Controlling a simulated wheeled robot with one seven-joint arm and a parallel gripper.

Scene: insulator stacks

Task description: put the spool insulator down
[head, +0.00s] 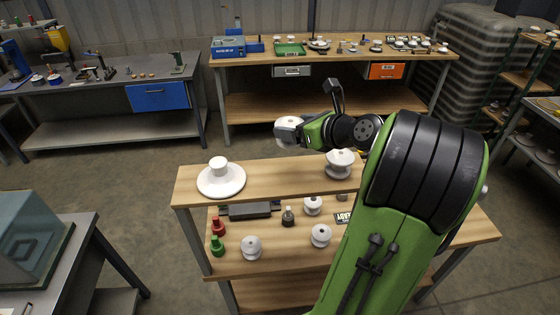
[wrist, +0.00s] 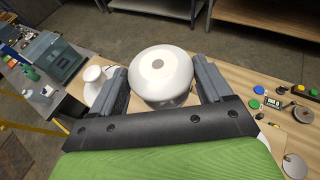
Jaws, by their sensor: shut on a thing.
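The white spool insulator (wrist: 160,72) is between the two grey jaws of my gripper (wrist: 161,84) in the wrist view, with its round end and centre hole facing the camera. In the head view the held insulator (head: 288,121) shows at the end of my arm, in the air above the back edge of the bench's raised shelf (head: 275,175). My gripper (head: 291,131) is shut on it. A white round plate (head: 222,187) with a smaller white piece (head: 218,166) on it stands at the shelf's left end. The insulator's underside is hidden.
Another white insulator (head: 340,162) stands at the shelf's right, near my arm. The middle of the shelf is clear.

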